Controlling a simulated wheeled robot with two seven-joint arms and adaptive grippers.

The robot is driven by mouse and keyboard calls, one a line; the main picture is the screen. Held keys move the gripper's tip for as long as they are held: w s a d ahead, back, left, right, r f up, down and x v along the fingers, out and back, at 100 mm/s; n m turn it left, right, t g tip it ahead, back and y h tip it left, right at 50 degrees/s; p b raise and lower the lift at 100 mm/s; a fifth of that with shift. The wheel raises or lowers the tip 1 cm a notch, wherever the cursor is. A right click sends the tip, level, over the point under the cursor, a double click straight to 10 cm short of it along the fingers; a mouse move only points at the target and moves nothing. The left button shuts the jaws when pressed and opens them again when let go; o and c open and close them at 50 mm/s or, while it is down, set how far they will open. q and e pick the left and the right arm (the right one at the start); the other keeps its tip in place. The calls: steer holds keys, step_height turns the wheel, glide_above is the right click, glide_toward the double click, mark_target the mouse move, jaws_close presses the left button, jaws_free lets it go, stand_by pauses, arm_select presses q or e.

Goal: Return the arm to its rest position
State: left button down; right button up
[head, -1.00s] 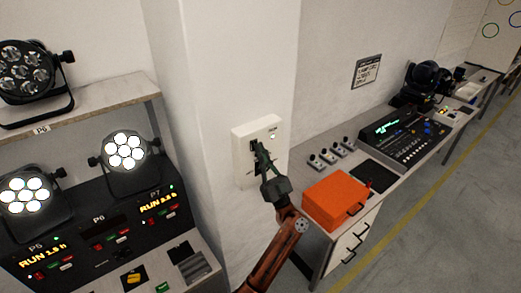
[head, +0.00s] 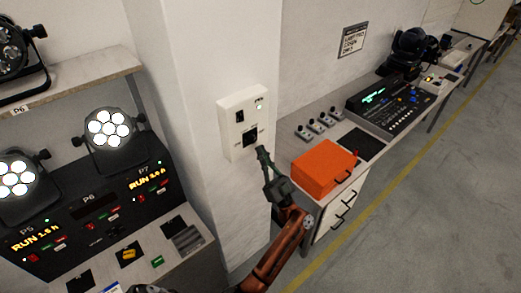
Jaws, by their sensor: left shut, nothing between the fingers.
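My left arm comes up from the bottom of the head view. Its gripper (head: 262,153) is shut and empty, with narrow fingers pointing up, just in front of and below the white wall box (head: 240,120). The box is on the pillar and has a dark switch, a dark square socket and a small lit indicator. The fingertips appear apart from the box, though the exact gap is hard to tell. My right gripper does not show.
An orange case (head: 322,167) stands on the bench right of the arm, near the forearm. A lighting console (head: 390,108) and small switches (head: 318,125) are further back. Lit par cans (head: 109,128) stand on a black panel (head: 95,215) at left. The floor (head: 420,220) at right is clear.

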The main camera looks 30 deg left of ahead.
arm_select(q)
steer(key=shift+t, duration=0.3)
steer(key=w+d+f+m+t+h+b, duration=0.1)
steer(key=w+d+f+m+t+h, duration=0.35)
steer(key=f+m+h, duration=0.85)
steer(key=w+d+f+m+t+h+b, duration=0.15)
steer(key=f+m+t+h, duration=0.5)
steer(key=f, duration=1.15)
steer(key=s+f+g+h+b, duration=0.1)
steer(key=s+f+g+h, duration=0.3)
steer(key=f, duration=1)
steer(key=s+f+g+h+b, duration=0.1)
steer(key=s+f+g+h, duration=0.35)
steer(key=f, duration=1.05)
steer(key=s+a+f+n+g+y+b, duration=0.1)
steer(key=s+a+f+g, duration=0.15)
steer(key=s+f, duration=0.9)
steer(key=s+a+f+n+g+b, duration=0.1)
steer(key=s+f+g, duration=0.2)
steer(key=s+f, duration=0.8)
steer(key=s+a+f+n+g, duration=0.1)
steer(key=s+a+f+g, duration=0.1)
steer(key=s, duration=1.3)
steer(key=s+a+f+n+g+y+b, duration=0.1)
steer(key=s+a+f+g, duration=0.2)
steer(key=s, duration=1.2)
step_height(320, 180, down, 4)
steer(key=shift+s+f+g, duration=0.1)
steer(key=shift+s+g, duration=0.2)
steer(key=shift+g, duration=0.7)
